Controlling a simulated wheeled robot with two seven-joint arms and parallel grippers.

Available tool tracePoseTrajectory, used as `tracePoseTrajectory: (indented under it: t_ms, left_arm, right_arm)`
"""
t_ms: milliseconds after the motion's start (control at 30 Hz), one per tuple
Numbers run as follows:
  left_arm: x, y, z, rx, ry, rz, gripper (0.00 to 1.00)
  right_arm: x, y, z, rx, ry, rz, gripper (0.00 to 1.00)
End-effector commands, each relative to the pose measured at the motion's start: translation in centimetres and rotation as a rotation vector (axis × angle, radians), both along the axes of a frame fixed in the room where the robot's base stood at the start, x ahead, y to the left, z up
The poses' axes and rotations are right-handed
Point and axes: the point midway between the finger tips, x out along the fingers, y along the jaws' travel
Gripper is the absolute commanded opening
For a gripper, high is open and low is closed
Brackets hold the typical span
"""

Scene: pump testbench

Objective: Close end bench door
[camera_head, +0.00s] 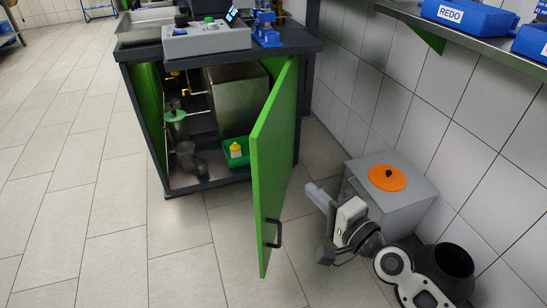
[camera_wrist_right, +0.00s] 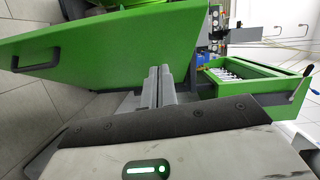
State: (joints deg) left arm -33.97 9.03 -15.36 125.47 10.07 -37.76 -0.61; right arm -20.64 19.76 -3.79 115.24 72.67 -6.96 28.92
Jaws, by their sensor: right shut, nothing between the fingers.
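The green end bench door (camera_head: 272,160) stands ajar, swung out from the dark-topped bench (camera_head: 225,50). Its black handle (camera_head: 275,233) is near the lower free edge. In the right wrist view the door (camera_wrist_right: 120,45) fills the upper left, with the handle (camera_wrist_right: 36,57) at the far left. My right gripper (camera_head: 313,192) is to the right of the door, on its outer side, with its fingers pointing toward the panel. The fingers are shut and empty; they also show in the wrist view (camera_wrist_right: 160,85). Contact with the door cannot be told. My left gripper is out of view.
Inside the bench are a metal box (camera_head: 236,95), a green tray (camera_head: 238,157) with a yellow bottle, and pipes. A grey box with an orange lid (camera_head: 387,178) stands by the tiled wall, close to my right gripper. The floor left of the door is clear.

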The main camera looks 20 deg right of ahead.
Motion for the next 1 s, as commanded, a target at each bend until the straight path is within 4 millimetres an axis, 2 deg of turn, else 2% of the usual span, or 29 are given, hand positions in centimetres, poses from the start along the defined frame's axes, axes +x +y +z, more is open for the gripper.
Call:
tracePoseTrajectory:
  t_ms: [67,167,267,400,667,800,1000]
  left_arm:
    - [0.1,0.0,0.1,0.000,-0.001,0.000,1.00]
    - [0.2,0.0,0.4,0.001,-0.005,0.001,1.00]
    - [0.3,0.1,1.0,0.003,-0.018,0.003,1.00]
    - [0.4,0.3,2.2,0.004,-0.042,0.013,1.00]
    - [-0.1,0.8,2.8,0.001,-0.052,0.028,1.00]
    - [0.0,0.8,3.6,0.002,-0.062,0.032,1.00]
    - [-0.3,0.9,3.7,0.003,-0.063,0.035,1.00]
  right_arm:
    - [0.7,-1.0,0.6,0.071,-0.004,-0.029,0.00]
    - [1.5,-1.3,0.9,0.107,-0.003,-0.044,0.00]
    - [2.9,-0.9,1.1,0.108,-0.005,-0.043,0.00]
    - [5.6,-0.1,1.1,0.106,-0.005,-0.042,0.00]
    - [10.8,1.4,0.9,0.104,-0.004,-0.039,0.00]
    - [11.7,3.4,0.9,0.103,-0.003,-0.038,0.00]
    - [12.3,4.6,0.8,0.100,-0.003,-0.039,0.00]
